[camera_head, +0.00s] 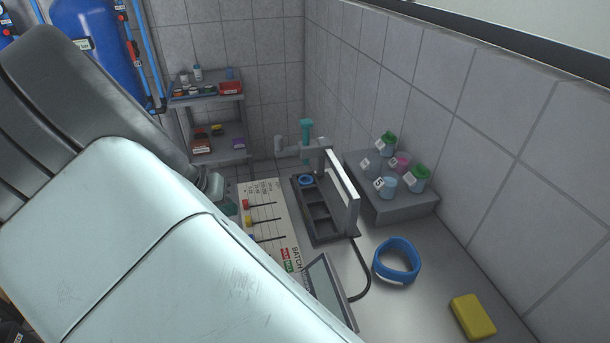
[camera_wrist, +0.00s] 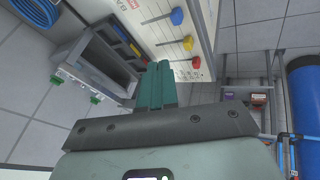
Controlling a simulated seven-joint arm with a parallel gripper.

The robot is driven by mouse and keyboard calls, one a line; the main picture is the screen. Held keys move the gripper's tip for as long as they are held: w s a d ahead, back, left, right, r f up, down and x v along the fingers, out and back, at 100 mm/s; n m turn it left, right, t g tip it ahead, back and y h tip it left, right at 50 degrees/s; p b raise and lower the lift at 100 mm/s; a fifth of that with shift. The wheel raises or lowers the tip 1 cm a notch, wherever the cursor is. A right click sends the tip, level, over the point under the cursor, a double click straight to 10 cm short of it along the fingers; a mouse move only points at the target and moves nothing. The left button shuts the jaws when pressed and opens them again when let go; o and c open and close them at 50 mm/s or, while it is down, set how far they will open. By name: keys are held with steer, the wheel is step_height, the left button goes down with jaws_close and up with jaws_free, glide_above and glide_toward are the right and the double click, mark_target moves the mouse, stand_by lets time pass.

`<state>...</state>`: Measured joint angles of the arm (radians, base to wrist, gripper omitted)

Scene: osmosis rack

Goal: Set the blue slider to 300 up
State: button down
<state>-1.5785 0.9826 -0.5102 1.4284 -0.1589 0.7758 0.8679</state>
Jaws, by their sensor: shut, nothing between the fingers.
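A pale panel (camera_head: 270,215) with three sliders in dark slots lies on the bench in the head view, its left edge behind my arm. The blue slider (camera_head: 251,238) shows only in part there. In the wrist view the blue slider (camera_wrist: 176,16) is at the top, with the yellow slider (camera_wrist: 188,43) and red slider (camera_wrist: 196,62) below it. My gripper (camera_wrist: 159,66) has its teal fingers shut and empty. The fingertips appear below and left of the blue knob in the wrist view, apart from it. The scale numbers are not readable.
A dark tray stand (camera_head: 318,238) with an upright frame stands right of the panel. A screen (camera_head: 328,290) sits in front. A grey block (camera_head: 400,208) holds several labelled cups. A blue ring (camera_head: 397,261) and a yellow sponge (camera_head: 472,316) lie at right.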

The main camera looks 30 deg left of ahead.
steer(key=s+a+f+n+t, duration=0.1)
steer(key=s+a+f, duration=0.4)
steer(key=s+f, duration=0.1)
steer(key=shift+s+f+n+t+y, duration=0.15)
steer(key=shift+s+n+t+y, duration=0.2)
steer(key=shift+s, duration=0.25)
steer(key=shift+w, duration=0.1)
steer(key=w+d+f, duration=0.3)
steer(key=w+f, duration=0.5)
steer(key=shift+w+d, duration=0.3)
steer(key=shift+w, duration=0.05)
steer(key=w+d, duration=0.6)
steer(key=shift+w+d, duration=0.35)
